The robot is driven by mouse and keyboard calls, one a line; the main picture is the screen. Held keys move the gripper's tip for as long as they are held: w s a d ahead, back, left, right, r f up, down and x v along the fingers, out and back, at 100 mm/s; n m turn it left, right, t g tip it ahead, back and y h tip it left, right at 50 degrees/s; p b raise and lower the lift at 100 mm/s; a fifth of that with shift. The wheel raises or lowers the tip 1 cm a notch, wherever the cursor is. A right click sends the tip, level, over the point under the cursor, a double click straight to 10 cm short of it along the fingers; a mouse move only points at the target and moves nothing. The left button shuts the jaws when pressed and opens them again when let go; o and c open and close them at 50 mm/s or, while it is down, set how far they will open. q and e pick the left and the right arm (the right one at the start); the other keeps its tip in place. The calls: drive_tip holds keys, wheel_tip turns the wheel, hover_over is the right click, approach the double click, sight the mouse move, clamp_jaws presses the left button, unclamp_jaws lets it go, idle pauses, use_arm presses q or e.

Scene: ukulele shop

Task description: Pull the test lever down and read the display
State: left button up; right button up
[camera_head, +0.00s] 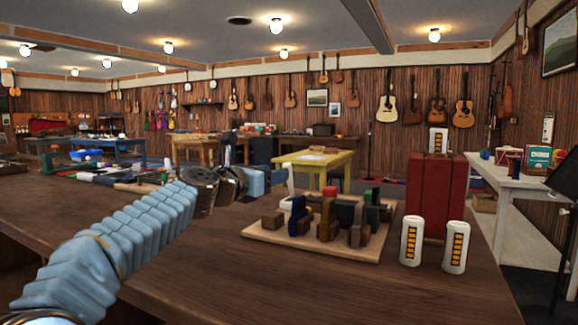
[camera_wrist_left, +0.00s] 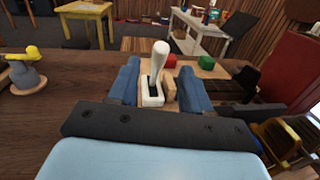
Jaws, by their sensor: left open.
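The white test lever (camera_wrist_left: 160,58) stands upright from a slotted white base (camera_wrist_left: 152,93) in the left wrist view. In the head view the lever (camera_head: 291,180) shows at the back left of a wooden board (camera_head: 325,257). My left gripper (camera_wrist_left: 160,69) is open, with one blue finger on each side of the lever; contact is not clear. In the head view the gripper (camera_head: 271,180) is just left of the lever. White units with orange bars on dark panels stand right of the board (camera_head: 410,241) (camera_head: 455,247) and behind the red case (camera_head: 438,141). Which one is the display is unclear.
The board carries several dark, brown, red and green blocks, close to the gripper's right. The wooden tabletop (camera_head: 240,275) is clear in front. A yellow table (camera_head: 312,160) stands beyond.

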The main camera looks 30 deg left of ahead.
sight(288, 181)
use_arm(q)
drive_tip(key=w, duration=0.2)
drive_tip(key=w+p, duration=0.1)
drive_tip(key=w, duration=0.4)
drive_tip(key=shift+w+d+p, duration=0.1)
drive_tip(key=shift+d+p, duration=0.25)
drive_tip(key=shift+p, duration=0.05)
clamp_jaws()
